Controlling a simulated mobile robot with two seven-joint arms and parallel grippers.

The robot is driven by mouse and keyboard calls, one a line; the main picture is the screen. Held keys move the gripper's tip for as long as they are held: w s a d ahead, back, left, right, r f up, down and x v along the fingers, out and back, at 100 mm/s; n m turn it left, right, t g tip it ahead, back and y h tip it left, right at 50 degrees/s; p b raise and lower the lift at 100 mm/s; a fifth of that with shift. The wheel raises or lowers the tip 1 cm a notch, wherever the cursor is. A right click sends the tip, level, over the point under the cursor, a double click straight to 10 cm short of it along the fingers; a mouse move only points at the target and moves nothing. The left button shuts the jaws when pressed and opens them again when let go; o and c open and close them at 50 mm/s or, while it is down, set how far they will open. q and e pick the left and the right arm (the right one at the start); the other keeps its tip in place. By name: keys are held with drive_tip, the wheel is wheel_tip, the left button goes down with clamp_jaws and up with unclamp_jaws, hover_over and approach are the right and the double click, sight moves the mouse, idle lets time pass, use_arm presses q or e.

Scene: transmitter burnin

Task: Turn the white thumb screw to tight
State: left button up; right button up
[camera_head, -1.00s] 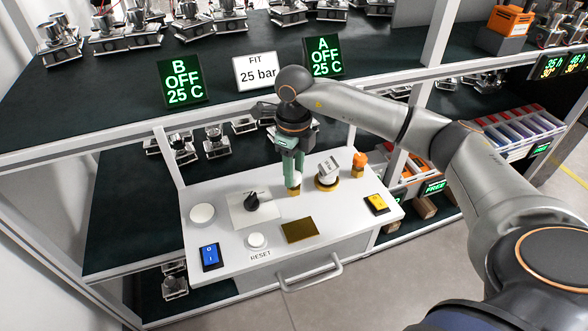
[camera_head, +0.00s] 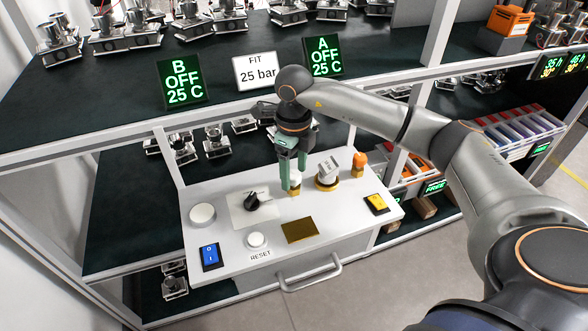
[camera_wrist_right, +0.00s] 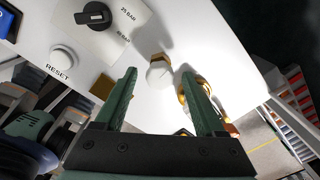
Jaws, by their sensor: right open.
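The white thumb screw (camera_head: 296,179) stands on a brass base on the white bench panel (camera_head: 225,275). In the right wrist view the white thumb screw (camera_wrist_right: 158,75) shows from above, beside its brass nut (camera_wrist_right: 159,57). My right gripper (camera_head: 293,178) points down over it with its green fingers apart, one on each side. In the wrist view the right gripper's fingertips (camera_wrist_right: 158,73) flank the screw with a gap on both sides, so it is not held. My left gripper is not in view.
A silver-white transmitter (camera_head: 328,169) in a brass fitting and an orange part (camera_head: 361,158) stand close right of the screw. A black knob (camera_head: 252,202), brass plate (camera_head: 299,231), RESET button (camera_head: 257,240), blue switch (camera_head: 210,257) and yellow switch (camera_head: 376,204) surround it. A shelf edge lies above.

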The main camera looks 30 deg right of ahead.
sight(295, 174)
wheel_tip(295, 174, up, 12)
drive_tip(key=shift+r, duration=0.25)
drive_tip(key=shift+s, duration=0.1)
idle(0.6)
